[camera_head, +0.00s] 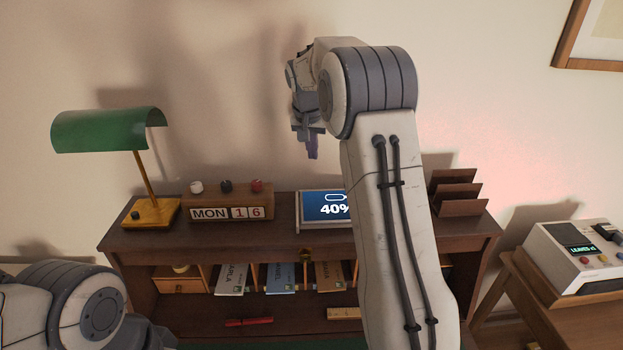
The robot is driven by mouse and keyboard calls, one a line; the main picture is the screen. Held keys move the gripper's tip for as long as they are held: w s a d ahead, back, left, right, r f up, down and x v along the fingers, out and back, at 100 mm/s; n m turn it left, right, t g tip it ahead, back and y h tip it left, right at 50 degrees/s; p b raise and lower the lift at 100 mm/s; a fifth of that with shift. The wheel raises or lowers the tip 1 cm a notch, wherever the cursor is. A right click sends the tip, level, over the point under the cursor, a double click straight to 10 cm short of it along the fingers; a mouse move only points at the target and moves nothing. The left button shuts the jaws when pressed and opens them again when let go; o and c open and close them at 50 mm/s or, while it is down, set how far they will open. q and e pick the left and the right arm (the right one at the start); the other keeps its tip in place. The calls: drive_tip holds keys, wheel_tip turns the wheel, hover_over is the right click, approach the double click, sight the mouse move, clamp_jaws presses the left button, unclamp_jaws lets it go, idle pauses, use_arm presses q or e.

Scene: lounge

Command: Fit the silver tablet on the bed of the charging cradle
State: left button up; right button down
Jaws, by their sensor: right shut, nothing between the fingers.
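The silver tablet (325,208) stands on the desk's top shelf, its blue screen lit with a battery symbol and "40%". Its right part is hidden behind my right arm. The charging cradle cannot be made out clearly; I cannot tell how the tablet sits on it. My right gripper (312,150) is up in front of the wall, above the tablet, pointing down. It is shut, with nothing held, and apart from the tablet. My left arm shows at the lower left; its gripper is not in view.
A green lamp (108,130) and a "MON 16" block calendar (228,206) stand left of the tablet. A wooden letter rack (458,193) is right of my arm. Below are cubbies with books (281,278), a red pen (248,322) and a device (580,255) on a side table.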

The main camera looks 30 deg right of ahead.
sight(311, 191)
drive_tip(key=p+x, duration=0.3)
drive_tip(key=x, duration=0.5)
drive_tip(key=shift+f, duration=0.2)
drive_tip(key=shift+s+a+f, duration=0.15)
drive_tip(key=shift+s+a+p, duration=0.6)
drive_tip(key=shift+s+a, duration=0.1)
drive_tip(key=shift+s, duration=0.1)
drive_tip(key=shift+s+a+f, duration=0.15)
drive_tip(key=shift+s+a, duration=0.25)
drive_tip(key=shift+s, duration=0.05)
drive_tip(key=shift+s+a+f+b, duration=0.2)
drive_tip(key=shift+s+a+b, duration=0.15)
drive_tip(key=shift+b, duration=0.25)
drive_tip(key=shift+s+a, duration=0.1)
drive_tip(key=shift+s, duration=0.1)
drive_tip(key=shift+r, duration=0.15)
